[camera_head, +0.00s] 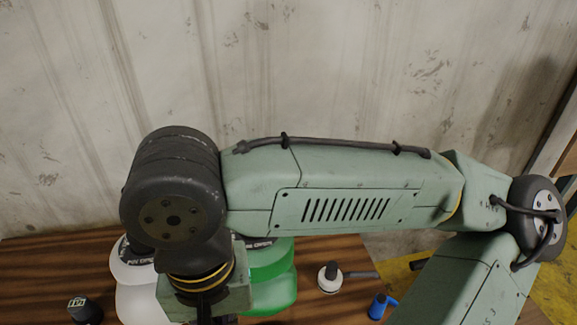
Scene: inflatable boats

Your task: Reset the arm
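My arm, green with dark joints, stretches across the camera_head view from the lower right to the left. Its wrist end points down over a wooden table (40,262). My gripper is out of view below the picture's bottom edge, so its fingers and anything in them are hidden.
Behind the wrist stand a white container (136,285) and a green container (274,283), partly hidden. A black object (84,310) lies at lower left. A white item with a dark top (330,277) and a blue item (378,306) are to the right. A stained wall (300,70) rises behind.

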